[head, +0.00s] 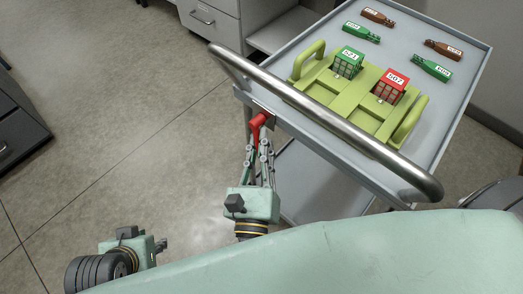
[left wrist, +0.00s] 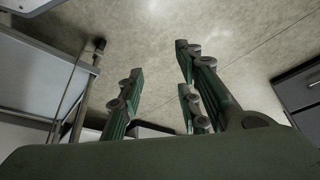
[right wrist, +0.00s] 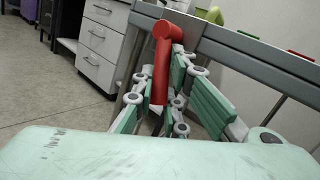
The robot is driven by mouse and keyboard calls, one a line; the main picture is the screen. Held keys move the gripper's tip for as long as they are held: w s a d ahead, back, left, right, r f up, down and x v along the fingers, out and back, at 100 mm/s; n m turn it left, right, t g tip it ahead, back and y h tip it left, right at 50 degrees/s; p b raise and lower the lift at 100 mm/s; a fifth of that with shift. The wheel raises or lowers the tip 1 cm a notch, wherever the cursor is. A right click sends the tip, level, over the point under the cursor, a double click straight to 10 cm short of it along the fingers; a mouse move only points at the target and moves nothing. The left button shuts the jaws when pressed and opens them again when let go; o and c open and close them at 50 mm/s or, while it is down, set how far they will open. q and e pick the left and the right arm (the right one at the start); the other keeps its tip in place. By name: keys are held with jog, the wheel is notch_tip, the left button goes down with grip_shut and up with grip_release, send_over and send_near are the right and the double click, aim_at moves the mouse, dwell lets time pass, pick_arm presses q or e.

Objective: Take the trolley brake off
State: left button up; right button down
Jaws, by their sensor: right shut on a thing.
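The trolley (head: 462,73) stands at the right in the head view, with a grey top and a thick metal push bar (head: 330,122). The red brake lever (head: 258,124) sits on the trolley's near left side, below the bar. My right gripper (head: 262,147) is shut on the lever; in the right wrist view the red lever (right wrist: 163,60) runs down between the green fingers (right wrist: 155,100). My left gripper (head: 163,244) is low at the left in the head view, away from the trolley. In the left wrist view its fingers (left wrist: 160,85) are apart with nothing between them.
On the trolley top, a lime-green tray (head: 330,93) with two handles holds a green lattice block (head: 348,62) and a red one (head: 391,86). Several green and brown tagged pieces (head: 430,68) lie beyond it. Drawer cabinets (head: 212,22) stand behind.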

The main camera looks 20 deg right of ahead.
jog(key=shift+w+a+f+m+t+b, duration=0.1)
jog(key=shift+w+a+m+t+b, duration=0.2)
jog(key=shift+b, duration=0.45)
pick_arm(q)
jog(key=w+d+r+t+h, duration=0.1)
jog(key=w+d+r+t, duration=0.1)
jog(key=w, duration=0.5)
jog(key=shift+d+t, duration=0.15)
jog(key=shift+t, duration=0.65)
pick_arm(e)
jog(key=shift+d, duration=0.1)
pick_arm(q)
jog(key=shift+r, duration=0.1)
pick_arm(e)
jog(key=c, duration=2)
grip_release()
jog(key=shift+s, duration=0.1)
jog(key=shift+v, duration=3.75)
